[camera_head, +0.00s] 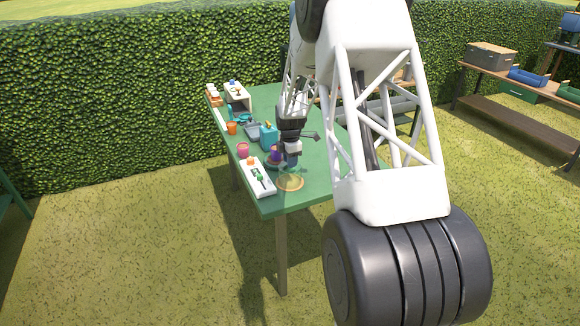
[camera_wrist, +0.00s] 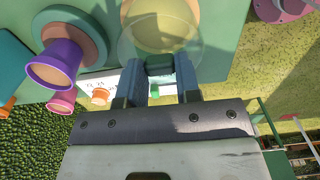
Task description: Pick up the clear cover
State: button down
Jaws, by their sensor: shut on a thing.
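The clear cover (camera_wrist: 128,48) is a see-through dome at the top middle of the wrist view, with a dark green knob (camera_wrist: 159,65) facing my gripper (camera_wrist: 160,84). My gripper's two fingers are shut on this knob. In the head view, my gripper (camera_head: 291,158) points down near the front end of the green table. The cover is faint there, over a round tan-rimmed board (camera_head: 290,183). A yellowish disc (camera_wrist: 160,25) shows through the cover. I cannot tell whether the cover touches the board.
A purple pot (camera_wrist: 55,64) stands close beside the cover. The table's front edge is near.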

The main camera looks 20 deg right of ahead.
jog(key=shift+r, duration=0.1)
jog(key=shift+r, duration=0.8)
jog(key=shift+s+r, duration=0.15)
jog(key=shift+r, duration=0.8)
jog(key=s+a+r, duration=0.1)
jog(key=s+a, duration=0.3)
jog(key=s, duration=1.1)
jog(key=shift+r, duration=0.15)
jog(key=shift+s, duration=0.1)
